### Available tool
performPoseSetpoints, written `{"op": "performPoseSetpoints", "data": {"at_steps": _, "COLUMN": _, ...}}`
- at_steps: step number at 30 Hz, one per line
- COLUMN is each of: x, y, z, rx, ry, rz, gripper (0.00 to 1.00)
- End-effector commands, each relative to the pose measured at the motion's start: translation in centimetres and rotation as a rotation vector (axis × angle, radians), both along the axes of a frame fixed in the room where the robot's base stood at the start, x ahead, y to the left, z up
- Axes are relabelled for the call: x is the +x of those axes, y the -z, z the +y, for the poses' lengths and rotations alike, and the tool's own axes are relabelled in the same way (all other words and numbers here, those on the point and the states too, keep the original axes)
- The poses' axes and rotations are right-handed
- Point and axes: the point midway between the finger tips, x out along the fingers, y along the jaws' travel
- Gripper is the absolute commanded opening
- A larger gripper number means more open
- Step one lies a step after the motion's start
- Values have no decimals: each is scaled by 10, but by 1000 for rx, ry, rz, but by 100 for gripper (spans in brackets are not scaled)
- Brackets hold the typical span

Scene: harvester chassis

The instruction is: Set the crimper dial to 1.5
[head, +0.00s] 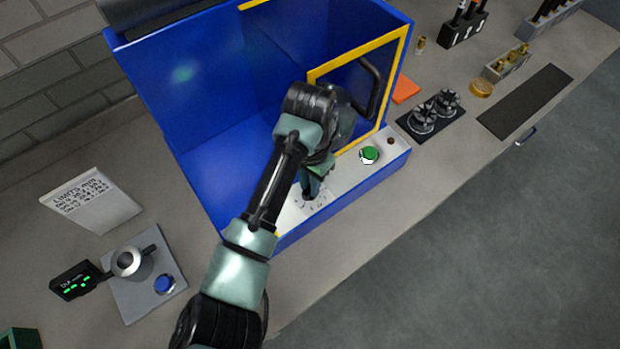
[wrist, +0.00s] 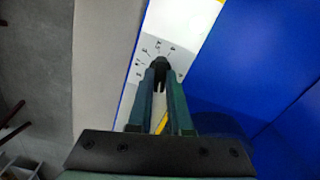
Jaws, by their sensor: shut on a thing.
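The crimper is a large blue box (head: 215,150) with a yellow-edged opening. Its white front panel (wrist: 202,18) carries a printed scale around a dark dial (wrist: 159,62). My gripper (wrist: 160,82) is shut on the dial, with one finger on each side of it. In the head view my gripper (head: 313,188) points down at the panel, and my arm and fingers hide the dial there. The scale marks are too small and blurred to read, so I cannot tell the dial's setting.
A green button (head: 369,154) and a small dark red one (head: 390,141) sit on the panel to the right. A limits card (head: 95,202), a display (head: 74,281) and a blue button (head: 164,284) are at left. Black-topped parts (head: 436,110) stand right of the crimper.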

Motion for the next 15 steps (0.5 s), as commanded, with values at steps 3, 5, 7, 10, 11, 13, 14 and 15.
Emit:
{"op": "performPoseSetpoints", "data": {"at_steps": 3, "x": 0, "y": -2, "z": 0, "rx": 0, "ry": 107, "rz": 0, "gripper": 0}}
{"op": "performPoseSetpoints", "data": {"at_steps": 5, "x": 0, "y": -2, "z": 0, "rx": -1, "ry": 161, "rz": 1, "gripper": 0}}
{"op": "performPoseSetpoints", "data": {"at_steps": 7, "x": 0, "y": -2, "z": 0, "rx": -2, "ry": 222, "rz": 0, "gripper": 0}}
{"op": "performPoseSetpoints", "data": {"at_steps": 10, "x": 0, "y": -2, "z": 0, "rx": 0, "ry": 300, "rz": -1, "gripper": 0}}
{"op": "performPoseSetpoints", "data": {"at_steps": 11, "x": 1, "y": -2, "z": 0, "rx": 0, "ry": 321, "rz": -1, "gripper": 0}}
{"op": "performPoseSetpoints", "data": {"at_steps": 13, "x": 1, "y": -2, "z": 0, "rx": -1, "ry": 368, "rz": -1, "gripper": 0}}
{"op": "performPoseSetpoints", "data": {"at_steps": 14, "x": 1, "y": -2, "z": 0, "rx": -1, "ry": 387, "rz": -2, "gripper": 0}}
{"op": "performPoseSetpoints", "data": {"at_steps": 15, "x": 1, "y": -2, "z": 0, "rx": -1, "ry": 409, "rz": -2, "gripper": 0}}
